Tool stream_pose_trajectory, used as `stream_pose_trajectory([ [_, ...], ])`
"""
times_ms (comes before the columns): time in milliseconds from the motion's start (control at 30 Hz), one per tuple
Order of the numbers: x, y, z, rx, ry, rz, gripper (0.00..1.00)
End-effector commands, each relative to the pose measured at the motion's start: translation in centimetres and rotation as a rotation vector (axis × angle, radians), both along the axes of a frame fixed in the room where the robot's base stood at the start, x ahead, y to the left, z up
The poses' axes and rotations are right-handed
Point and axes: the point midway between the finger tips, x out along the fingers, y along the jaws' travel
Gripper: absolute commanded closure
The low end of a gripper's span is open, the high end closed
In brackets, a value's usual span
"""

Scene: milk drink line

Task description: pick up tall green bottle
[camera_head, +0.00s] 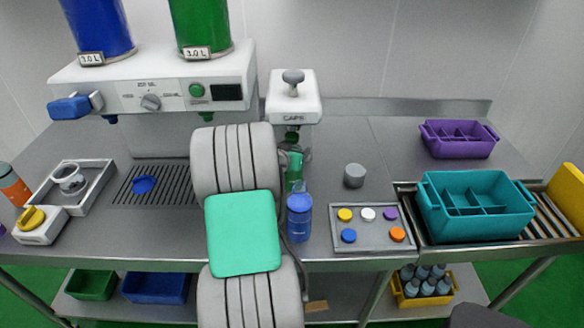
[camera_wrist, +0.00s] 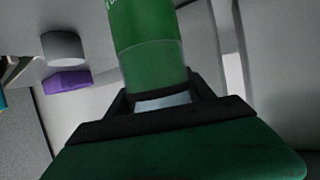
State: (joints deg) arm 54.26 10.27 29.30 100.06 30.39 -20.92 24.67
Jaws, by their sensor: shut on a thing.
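The tall green bottle (camera_head: 294,168) stands upright below the white cap machine, behind a blue bottle (camera_head: 299,218). In the wrist view the green bottle (camera_wrist: 152,55) rises between the dark fingers of my gripper (camera_wrist: 163,102). My gripper is shut on it near its lower visible part. In the head view my arm hides most of the gripper. I cannot tell whether the bottle's base touches the counter.
The white cap machine (camera_head: 293,98) is close above the bottle. To the right are a grey cylinder (camera_head: 354,176), a tray of coloured caps (camera_head: 372,240), a teal crate (camera_head: 476,222) on rollers and a purple crate (camera_head: 459,153). A drip grate (camera_head: 170,198) is left of my arm.

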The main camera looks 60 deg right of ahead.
Motion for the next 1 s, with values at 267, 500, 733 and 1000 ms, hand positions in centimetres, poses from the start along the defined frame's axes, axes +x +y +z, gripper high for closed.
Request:
stream_pose_trajectory([
  [267, 0.0, 0.0, 0.0, 0.0, 0.0, 0.0, 0.93],
  [500, 0.0, 0.0, 0.0, 0.0, 0.0, 0.0, 1.0],
  [733, 0.1, -0.1, 0.3, -0.004, -0.002, 0.001, 1.0],
  [1000, 0.3, 0.8, 1.7, -0.004, -0.003, 0.006, 1.0],
])
